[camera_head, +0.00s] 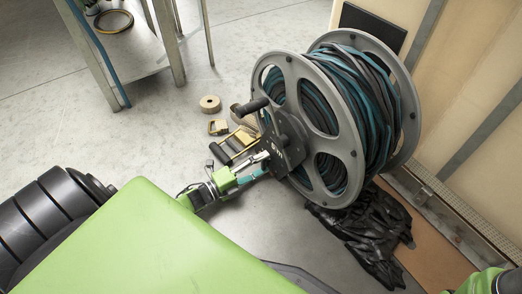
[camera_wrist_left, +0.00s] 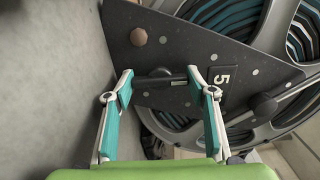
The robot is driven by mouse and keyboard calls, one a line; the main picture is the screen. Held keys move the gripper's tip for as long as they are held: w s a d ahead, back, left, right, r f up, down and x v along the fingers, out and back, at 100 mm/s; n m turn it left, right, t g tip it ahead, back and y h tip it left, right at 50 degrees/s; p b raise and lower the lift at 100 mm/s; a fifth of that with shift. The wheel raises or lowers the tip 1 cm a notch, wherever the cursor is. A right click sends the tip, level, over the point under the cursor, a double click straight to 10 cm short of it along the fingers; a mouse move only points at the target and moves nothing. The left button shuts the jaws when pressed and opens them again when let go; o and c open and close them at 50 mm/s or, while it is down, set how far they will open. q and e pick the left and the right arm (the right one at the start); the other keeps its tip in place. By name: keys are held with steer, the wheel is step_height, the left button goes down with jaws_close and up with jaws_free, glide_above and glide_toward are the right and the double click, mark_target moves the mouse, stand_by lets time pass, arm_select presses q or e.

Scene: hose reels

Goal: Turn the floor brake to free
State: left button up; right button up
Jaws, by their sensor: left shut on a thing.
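The hose reel (camera_head: 312,100) has grey flanges and is wound with teal and dark hose. A dark plate (camera_head: 286,135) stands at its near side; in the left wrist view the plate (camera_wrist_left: 190,35) carries a brown bolt and a label "5". A short dark bar (camera_wrist_left: 162,82) at the plate looks like the brake lever; its setting cannot be read. My left gripper (camera_head: 266,158) is at the plate's lower edge. In the left wrist view its fingers (camera_wrist_left: 159,74) are shut on the bar from both sides. My right gripper is out of view.
A black crank handle (camera_head: 252,107) sticks out above the plate. Tape rolls (camera_head: 210,103) and small parts lie on the floor to the left. A crumpled black sheet (camera_head: 370,235) lies below the reel. A table (camera_head: 135,45) stands at upper left; wooden panels (camera_head: 470,70) are at right.

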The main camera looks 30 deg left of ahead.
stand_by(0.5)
arm_select(q)
steer(key=o, duration=1.1)
steer(key=shift+f, duration=0.1)
